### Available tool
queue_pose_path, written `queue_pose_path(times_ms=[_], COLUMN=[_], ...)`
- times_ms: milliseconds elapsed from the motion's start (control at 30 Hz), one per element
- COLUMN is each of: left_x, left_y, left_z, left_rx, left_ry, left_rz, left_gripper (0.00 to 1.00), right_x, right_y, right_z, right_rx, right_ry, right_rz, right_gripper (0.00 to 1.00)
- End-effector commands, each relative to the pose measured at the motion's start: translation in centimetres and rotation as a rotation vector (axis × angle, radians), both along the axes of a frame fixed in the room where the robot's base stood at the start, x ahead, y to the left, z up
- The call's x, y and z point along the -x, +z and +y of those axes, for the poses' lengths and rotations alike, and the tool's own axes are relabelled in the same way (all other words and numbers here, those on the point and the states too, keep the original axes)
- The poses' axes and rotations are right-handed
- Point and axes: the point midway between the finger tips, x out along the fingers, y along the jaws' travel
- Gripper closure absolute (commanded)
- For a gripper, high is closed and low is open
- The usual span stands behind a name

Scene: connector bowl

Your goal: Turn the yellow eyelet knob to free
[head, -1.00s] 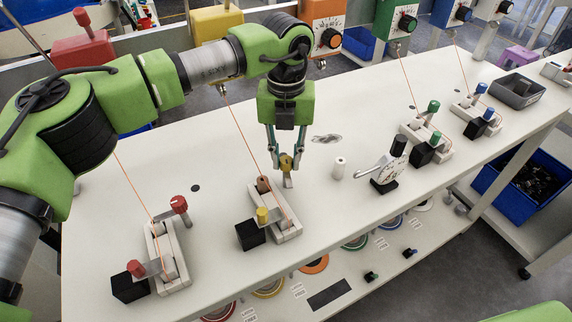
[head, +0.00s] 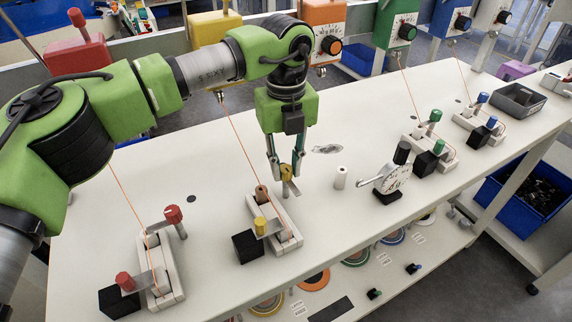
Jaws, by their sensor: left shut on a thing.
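The yellow station (head: 284,234) is a pale block on the white table with an upright brownish peg (head: 261,191). A yellow knob (head: 260,223) stands at its near end, beside a black cube. My left gripper (head: 286,176) points down at the station's far end. Its fingers are shut on the yellow eyelet knob (head: 287,171), which shows between them; the fingers partly hide it and the lever under it. The knob's turn angle is too small to read. An orange cord (head: 240,143) runs from the yellow box down to the station. My right gripper is not in view.
A red station (head: 160,272) stands front left. A white cylinder (head: 340,177) and a dial gauge (head: 388,180) stand to the right. Green (head: 435,150) and blue stations (head: 478,122) and a grey bin (head: 514,99) are farther right. Cords cross to the back boxes.

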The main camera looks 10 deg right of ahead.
Motion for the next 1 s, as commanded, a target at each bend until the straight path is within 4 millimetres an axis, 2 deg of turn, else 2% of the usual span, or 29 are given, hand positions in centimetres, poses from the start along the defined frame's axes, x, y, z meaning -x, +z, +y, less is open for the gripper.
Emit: queue_pose_path(times_ms=[133,167,200,233,533,667,767,1000], left_x=[-0.2,-0.2,-0.2,-0.2,-0.1,-0.1,-0.1,-0.1], left_y=[0.3,0.3,0.3,0.3,0.1,0.8,2.3,7.5], left_z=[0.0,0.0,0.0,0.0,0.0,0.0,-0.1,-0.1], left_rx=[0.003,0.003,0.003,0.003,0.002,0.002,0.003,0.002], left_ry=[0.003,0.003,0.003,0.003,0.0,0.001,0.001,0.002], left_rz=[-0.006,-0.006,-0.006,-0.005,-0.002,-0.003,-0.004,-0.006], left_gripper=[1.0,0.77,0.67,0.63,0.63,0.63,0.63,0.63], right_x=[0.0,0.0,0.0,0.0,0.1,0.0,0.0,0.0], right_y=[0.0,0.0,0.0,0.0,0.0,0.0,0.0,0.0], right_z=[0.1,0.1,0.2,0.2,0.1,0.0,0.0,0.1], right_rx=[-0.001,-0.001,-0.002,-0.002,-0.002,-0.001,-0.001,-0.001], right_ry=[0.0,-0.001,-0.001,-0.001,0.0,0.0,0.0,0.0], right_rz=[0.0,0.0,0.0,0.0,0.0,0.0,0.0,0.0], right_gripper=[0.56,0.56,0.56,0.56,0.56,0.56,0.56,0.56])
